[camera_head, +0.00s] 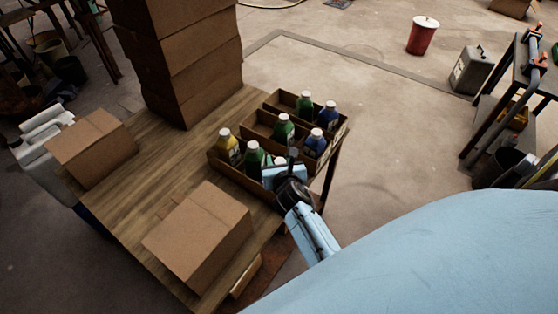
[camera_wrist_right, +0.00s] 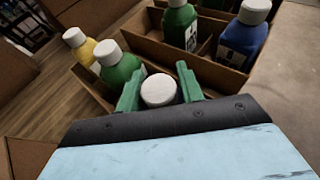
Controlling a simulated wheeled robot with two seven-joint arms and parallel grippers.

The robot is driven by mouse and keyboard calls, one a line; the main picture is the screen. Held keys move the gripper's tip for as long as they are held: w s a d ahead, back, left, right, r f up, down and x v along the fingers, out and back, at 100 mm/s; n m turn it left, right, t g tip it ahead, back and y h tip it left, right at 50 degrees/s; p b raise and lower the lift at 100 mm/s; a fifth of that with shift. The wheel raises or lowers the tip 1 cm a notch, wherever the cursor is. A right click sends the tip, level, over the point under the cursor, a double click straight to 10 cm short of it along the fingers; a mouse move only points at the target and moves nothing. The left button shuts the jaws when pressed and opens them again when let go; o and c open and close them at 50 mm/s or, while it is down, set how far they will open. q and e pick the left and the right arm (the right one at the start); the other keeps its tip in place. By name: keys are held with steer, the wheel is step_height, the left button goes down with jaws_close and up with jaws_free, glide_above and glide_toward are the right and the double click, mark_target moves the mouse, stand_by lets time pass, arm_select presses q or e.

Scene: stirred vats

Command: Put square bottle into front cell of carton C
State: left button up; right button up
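Three open brown cartons with dividers stand in rows at the table end: a far one (camera_head: 274,104), a middle one (camera_head: 252,131) and a near one (camera_head: 222,169). No carton letter is readable. My right gripper (camera_head: 280,167) is over the right end of the near carton. In the wrist view its green fingers (camera_wrist_right: 160,82) flank a white-capped bottle (camera_wrist_right: 158,91) closely and appear shut on it. The bottle's body is hidden, so its shape, colour and whether it rests on the cell floor cannot be told. My left gripper is not in view.
A green bottle (camera_head: 255,160) and a yellow bottle (camera_head: 229,149) stand left of my right gripper in the near carton. Green and blue bottles (camera_head: 316,143) stand in the other cartons. Closed boxes (camera_head: 198,232) and a tall box stack (camera_head: 190,65) occupy the table.

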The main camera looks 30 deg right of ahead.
steer(key=shift+o, duration=1.2)
steer(key=shift+r, duration=0.1)
steer(key=shift+s+r, duration=0.15)
steer(key=shift+s, duration=0.1)
steer(key=p+v, duration=0.2)
steer(key=v, duration=0.9)
steer(key=shift+s+r, duration=0.2)
